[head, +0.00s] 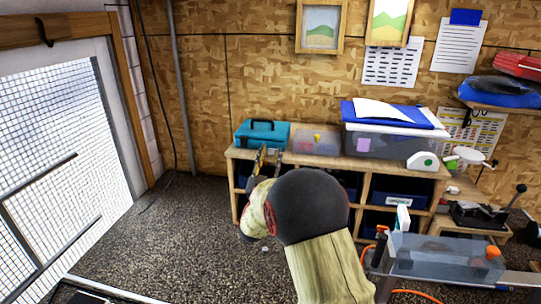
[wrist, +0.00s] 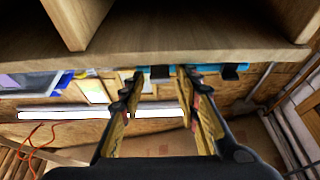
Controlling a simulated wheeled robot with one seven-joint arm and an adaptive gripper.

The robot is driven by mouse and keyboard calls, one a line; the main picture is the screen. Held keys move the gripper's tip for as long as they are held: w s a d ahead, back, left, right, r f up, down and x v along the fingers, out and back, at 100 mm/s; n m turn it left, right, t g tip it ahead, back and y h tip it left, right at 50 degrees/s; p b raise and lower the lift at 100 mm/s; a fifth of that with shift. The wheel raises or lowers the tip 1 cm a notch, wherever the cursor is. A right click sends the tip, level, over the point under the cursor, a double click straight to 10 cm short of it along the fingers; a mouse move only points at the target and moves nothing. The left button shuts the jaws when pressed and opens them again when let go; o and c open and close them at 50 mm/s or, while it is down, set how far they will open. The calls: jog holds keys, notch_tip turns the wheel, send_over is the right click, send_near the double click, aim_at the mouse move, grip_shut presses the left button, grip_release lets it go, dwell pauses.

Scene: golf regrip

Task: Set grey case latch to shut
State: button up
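A teal case (head: 247,133) with a dark handle stands at the left end of the wooden shelf unit's top. In the wrist view, a thin strip of the teal case (wrist: 207,68) shows past the wooden edge. Two dark grey latches show on it, one (wrist: 160,73) between my fingers and one (wrist: 231,72) to their right. I cannot tell whether either latch is open or shut. My gripper (head: 263,157) is in front of the case, with its fingers apart. In the wrist view my gripper (wrist: 160,82) is open, with nothing held between the fingertips.
A clear box (head: 316,142) sits right of the case, then a large lidded bin (head: 395,142) and a white round-ended device (head: 422,161). The wooden shelf unit (head: 365,167) holds blue bins (head: 382,189) below. Speckled floor (head: 165,235) is free on the left.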

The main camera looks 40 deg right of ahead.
grip_shut()
jog(key=shift+r, duration=0.1)
dwell(0.3)
jog(key=shift+r+g+y+p, duration=0.45)
jog(key=shift+g+y+p, duration=0.05)
jog(key=shift+p, duration=0.65)
jog(key=y+p, duration=0.1)
jog(key=p, duration=0.1)
jog(key=r+g+p, duration=0.1)
jog(key=p, duration=0.1)
jog(key=shift+w+d+r+g+y+p, duration=0.2)
jog(key=shift+g+y+p, duration=0.1)
jog(key=shift+y+p, duration=0.1)
jog(key=p, duration=0.2)
jog(key=g+y+p, duration=0.1)
jog(key=p, duration=0.2)
jog(key=shift+w+d+r+y, duration=0.2)
jog(key=shift+r+y, duration=0.1)
jog(key=shift+r, duration=0.1)
jog(key=p, duration=0.2)
jog(key=g+y+p, duration=0.1)
jog(key=p, duration=0.2)
jog(key=shift+w+d+g, duration=0.15)
jog(key=shift+d+g, duration=0.05)
jog(key=shift+g, duration=0.1)
jog(key=shift+y+p, duration=0.3)
jog(key=shift+p, duration=0.1)
